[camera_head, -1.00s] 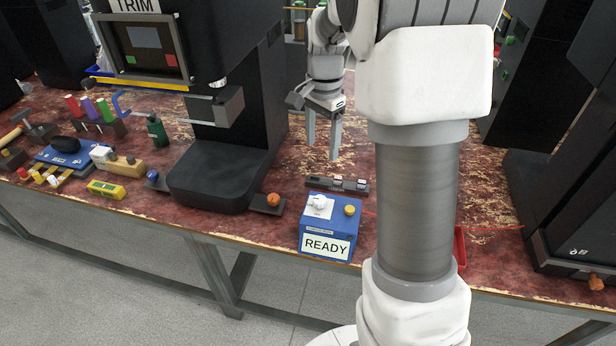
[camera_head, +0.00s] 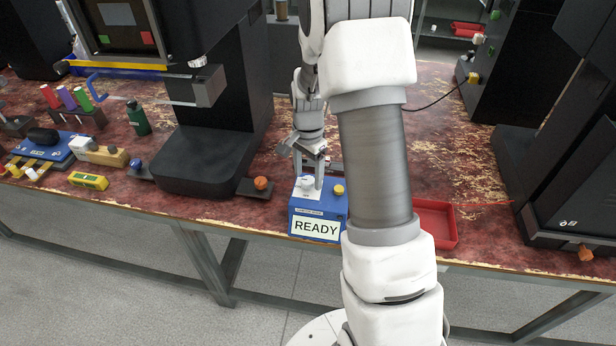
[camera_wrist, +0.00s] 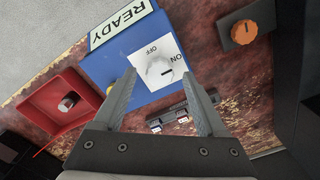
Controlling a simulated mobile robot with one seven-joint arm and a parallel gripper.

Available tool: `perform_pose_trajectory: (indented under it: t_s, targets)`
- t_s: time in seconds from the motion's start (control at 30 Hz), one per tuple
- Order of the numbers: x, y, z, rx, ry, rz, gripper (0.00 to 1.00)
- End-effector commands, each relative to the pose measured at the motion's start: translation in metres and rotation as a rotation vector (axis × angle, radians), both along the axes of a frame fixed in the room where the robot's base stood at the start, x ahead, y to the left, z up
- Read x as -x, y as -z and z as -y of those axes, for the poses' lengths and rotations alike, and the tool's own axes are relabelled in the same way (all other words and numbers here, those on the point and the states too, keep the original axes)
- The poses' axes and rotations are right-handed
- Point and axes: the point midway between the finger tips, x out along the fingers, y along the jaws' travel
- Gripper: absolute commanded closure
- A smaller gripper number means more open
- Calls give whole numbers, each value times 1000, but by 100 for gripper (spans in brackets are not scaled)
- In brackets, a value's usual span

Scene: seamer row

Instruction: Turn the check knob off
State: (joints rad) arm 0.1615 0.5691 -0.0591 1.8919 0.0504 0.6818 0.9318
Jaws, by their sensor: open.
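The blue box (camera_head: 318,215) with a READY label stands at the table's front edge. Its white check knob (camera_head: 307,182) sits on a white plate on top. In the wrist view the knob (camera_wrist: 159,72) shows beside the words OFF and ON; its dark mark lies on the side nearer ON, though the exact angle is hard to read. My gripper (camera_head: 309,178) is open and empty above the box, pointing down. In the wrist view its fingers (camera_wrist: 159,70) appear on either side of the knob; contact cannot be told.
A yellow button (camera_head: 338,190) is on the box, right of the knob. An orange knob (camera_head: 261,183) sits on a dark base to the left, beside the black machine (camera_head: 205,160). A red tray (camera_head: 437,205) lies to the right, partly behind my arm.

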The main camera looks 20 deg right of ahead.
Motion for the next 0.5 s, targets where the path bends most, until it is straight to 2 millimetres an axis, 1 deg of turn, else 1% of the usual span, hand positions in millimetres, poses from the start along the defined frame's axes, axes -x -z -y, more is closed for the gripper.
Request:
perform_pose_trajectory:
  t_s: [0.1, 0.37, 0.4, 0.47, 0.5]
  targets:
    - [0, 7, 0, -1, 0, -1, 26]
    - [0, 8, 0, 0, 0, 0, 26]
    - [0, 8, 0, 0, 0, 0, 28]
    - [0, 8, 0, 0, 0, 0, 38]
    - [0, 8, 0, 0, 0, 0, 46]
